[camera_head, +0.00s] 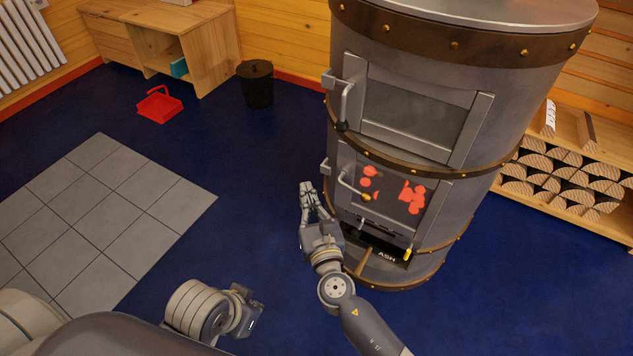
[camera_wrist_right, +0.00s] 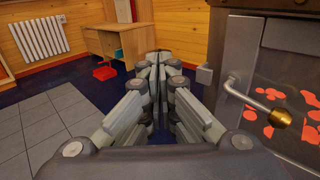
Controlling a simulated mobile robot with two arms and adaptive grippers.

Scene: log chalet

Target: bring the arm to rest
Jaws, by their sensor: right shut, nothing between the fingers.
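My right gripper (camera_head: 309,187) reaches up beside the left side of the metal stove (camera_head: 420,80). It is shut and empty; the right wrist view shows its fingertips (camera_wrist_right: 158,58) together with nothing between them. The stove's lower door (camera_head: 390,190) shows red glowing patches behind its pane and has a handle with a brass knob (camera_head: 366,197). That knob also shows in the right wrist view (camera_wrist_right: 280,118), to the right of the fingers and apart from them. Part of my left arm shows at the lower left of the head view; its fingertips cannot be made out.
A drawer marked ASH (camera_head: 387,256) is low on the stove. A log rack (camera_head: 565,175) stands at right. A red dustpan-like tray (camera_head: 160,105), a black bin (camera_head: 256,84) and a wooden cabinet (camera_head: 205,50) are at the back left. Grey tiles (camera_head: 100,215) and blue floor are clear.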

